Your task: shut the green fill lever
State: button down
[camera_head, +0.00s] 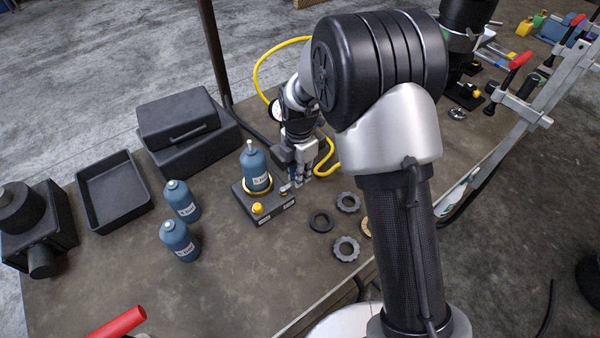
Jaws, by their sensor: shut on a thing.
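A blue bottle (256,168) stands upright in a yellow ring on a black box fixture (240,200) with white labels. A yellow knob (257,208) sits on the fixture's front left corner. My gripper (293,184) points down at the fixture's right side, close beside the bottle. Its fingers are shut on a small part there, apparently the fill lever. The fingers and arm hide most of that part, and I cannot make out any green on it.
Two blue bottles (182,201) (179,240) stand left of the fixture. An empty black tray (115,192) and a black case (178,119) lie behind. Rings and gears (346,249) lie to the right. A yellow hose (262,70) curves behind my gripper. The table's front is mostly clear.

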jog(key=c, duration=1.6)
grip_release()
jog(key=shift+r, duration=0.1)
notch_tip(320, 180, up, 12)
jog(key=shift+f, duration=0.1)
